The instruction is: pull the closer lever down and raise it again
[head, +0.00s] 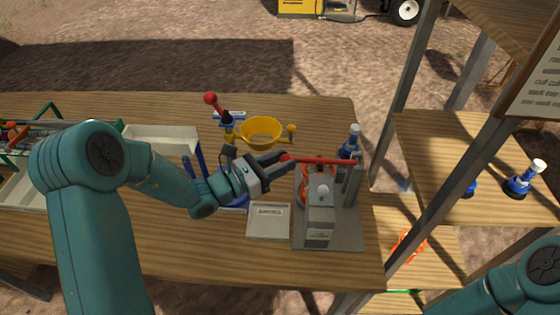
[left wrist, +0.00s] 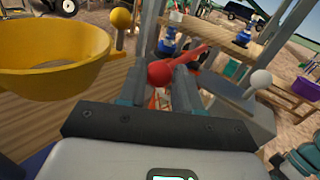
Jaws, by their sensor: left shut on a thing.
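The closer lever is a red lever (head: 325,160) with a red ball end, lying about level above a grey machine (head: 320,215) on the wooden table. My left gripper (head: 283,159) comes in from the left and is shut on the ball end of this lever. The left wrist view shows the red ball (left wrist: 160,73) between my two fingers, with the red rod running off to the upper right. A second lever with a red ball (head: 211,99) tilts up farther back. My right gripper is out of view; only part of my right arm shows at the lower right.
A yellow bowl (head: 262,133) and a small yellow knob (head: 291,128) stand behind my left gripper. A white-knobbed lever (head: 322,190) is on the machine. A grey tray (head: 268,221) lies in front. Metal posts (head: 420,215) and a shelf (head: 460,145) stand at the right.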

